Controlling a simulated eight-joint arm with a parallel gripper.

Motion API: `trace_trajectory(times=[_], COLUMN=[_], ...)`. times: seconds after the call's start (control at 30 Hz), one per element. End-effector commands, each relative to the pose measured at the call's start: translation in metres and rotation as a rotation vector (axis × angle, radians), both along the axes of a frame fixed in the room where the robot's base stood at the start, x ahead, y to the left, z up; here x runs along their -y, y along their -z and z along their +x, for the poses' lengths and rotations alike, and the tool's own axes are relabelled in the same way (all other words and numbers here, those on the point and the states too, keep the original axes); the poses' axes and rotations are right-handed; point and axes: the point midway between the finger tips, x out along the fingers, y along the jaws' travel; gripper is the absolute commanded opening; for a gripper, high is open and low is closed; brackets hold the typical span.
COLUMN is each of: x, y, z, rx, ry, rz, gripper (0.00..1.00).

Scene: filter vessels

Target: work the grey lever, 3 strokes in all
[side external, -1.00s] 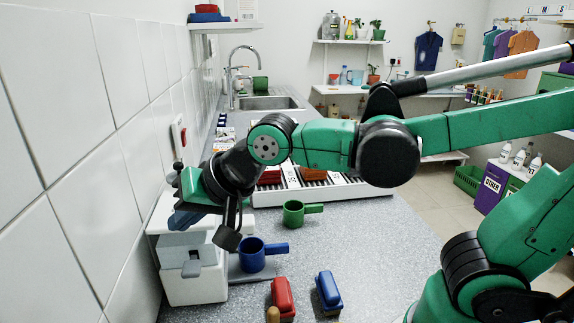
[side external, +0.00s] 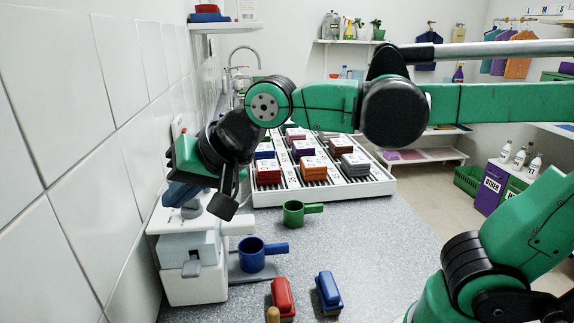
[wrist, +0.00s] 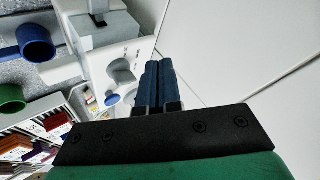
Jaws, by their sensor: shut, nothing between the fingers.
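The white machine (side external: 195,280) stands against the tiled wall. The blue cup (side external: 251,255) stands on a grey plate at the machine's right side.
A green cup (side external: 293,214) stands behind the blue one. A red brush (side external: 283,297) and a blue brush (side external: 328,291) lie at the front. A white rack (side external: 375,187) with coloured blocks is behind. The tiled wall (side external: 70,160) is close on the left; the counter's right side is clear.

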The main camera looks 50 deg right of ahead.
Motion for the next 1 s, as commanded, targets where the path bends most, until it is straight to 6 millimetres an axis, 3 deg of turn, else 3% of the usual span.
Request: trace_trajectory(times=[0.6, 1.0], x=[0.0, 0.0], y=[0.074, 0.086], z=[0.001, 0.0], rx=[0.0, 0.0], ry=[0.0, 0.0], rz=[0.0, 0.0], gripper=[0.0, 0.0])
